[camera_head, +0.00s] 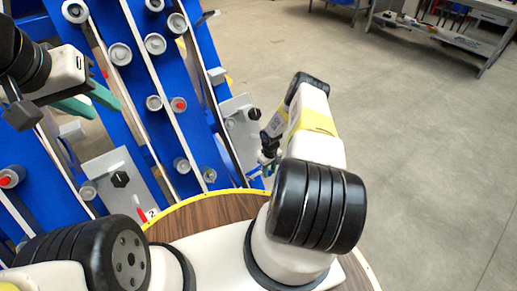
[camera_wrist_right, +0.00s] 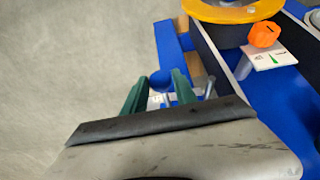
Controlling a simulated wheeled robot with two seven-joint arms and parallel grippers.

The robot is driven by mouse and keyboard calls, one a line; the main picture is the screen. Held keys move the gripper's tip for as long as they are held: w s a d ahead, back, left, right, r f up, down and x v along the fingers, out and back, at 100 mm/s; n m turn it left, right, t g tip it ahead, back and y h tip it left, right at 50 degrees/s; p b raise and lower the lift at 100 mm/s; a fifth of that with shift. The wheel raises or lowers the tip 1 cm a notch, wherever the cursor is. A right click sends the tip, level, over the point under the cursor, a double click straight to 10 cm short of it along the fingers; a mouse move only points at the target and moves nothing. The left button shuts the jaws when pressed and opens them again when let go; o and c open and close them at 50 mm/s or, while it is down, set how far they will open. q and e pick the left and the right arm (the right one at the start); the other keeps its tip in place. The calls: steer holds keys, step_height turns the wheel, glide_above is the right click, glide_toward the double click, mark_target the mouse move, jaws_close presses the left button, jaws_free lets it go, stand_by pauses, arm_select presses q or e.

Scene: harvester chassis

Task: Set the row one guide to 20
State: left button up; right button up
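The blue chassis (camera_head: 131,71) fills the left of the head view. A grey plate with a black knob (camera_head: 120,179) is at lower left; a "2" and a red mark show beside it. A second grey plate with a black knob (camera_head: 254,113) is at its right edge; I cannot read any scale there. My right gripper (camera_head: 268,155) is beside this second plate, mostly hidden by my arm. In the right wrist view its green fingers (camera_wrist_right: 158,92) are apart, with a blue rounded part (camera_wrist_right: 160,79) showing between them; contact is unclear. My left gripper (camera_head: 92,103) has green fingers apart over the chassis.
In the right wrist view an orange knob (camera_wrist_right: 264,34) sits above a white plate with a green mark (camera_wrist_right: 271,56), next to a yellow curved part (camera_wrist_right: 232,11). Several grey rollers (camera_head: 155,44) stick out from the chassis. Bare floor lies to the right; a workbench (camera_head: 440,35) stands far back.

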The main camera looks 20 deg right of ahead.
jaws_close()
stand_by(1.1)
